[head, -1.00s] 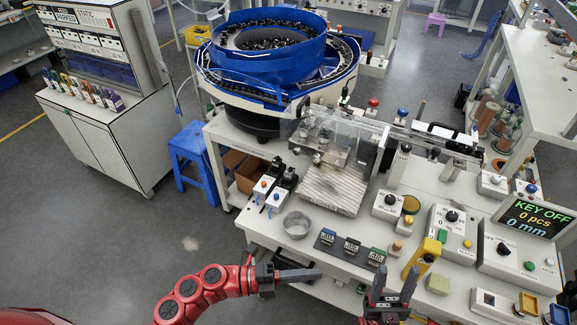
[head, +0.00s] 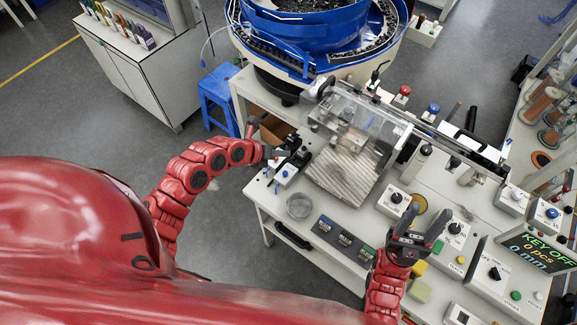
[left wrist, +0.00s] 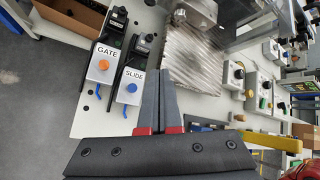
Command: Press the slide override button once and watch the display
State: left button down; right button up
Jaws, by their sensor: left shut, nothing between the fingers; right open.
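The slide override button is a blue cap on a white box labelled SLIDE (left wrist: 131,88) in the left wrist view. It also shows in the head view (head: 286,173). My left gripper (left wrist: 165,74) is shut and empty, its fingertips just right of the SLIDE box in the wrist view. In the head view the left gripper (head: 279,154) is close to the button boxes; I cannot tell its exact height or any contact. The display (head: 540,248) reads KEY OFF, 0 pcs, 0 mm. My right gripper (head: 419,228) is open and empty over the control boxes.
A GATE box (left wrist: 103,65) with an orange button stands just left of the SLIDE box. A clear round dish (head: 299,205) is in front. The blue bowl feeder (head: 310,30) and a clear-covered track (head: 360,120) stand behind. Several control boxes fill the table's right side.

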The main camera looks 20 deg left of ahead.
aim_at(285, 173)
pick_arm(q)
jog(key=shift+f, duration=0.1)
notch_tip(285, 173, down, 8)
jog(key=b, duration=0.6)
jog(key=shift+d, duration=0.1)
jog(key=shift+f+b, duration=0.3)
jog(key=shift+f, duration=0.05)
dwell(1.6)
jog(key=shift+f+b, duration=0.4)
jog(key=shift+b, duration=0.05)
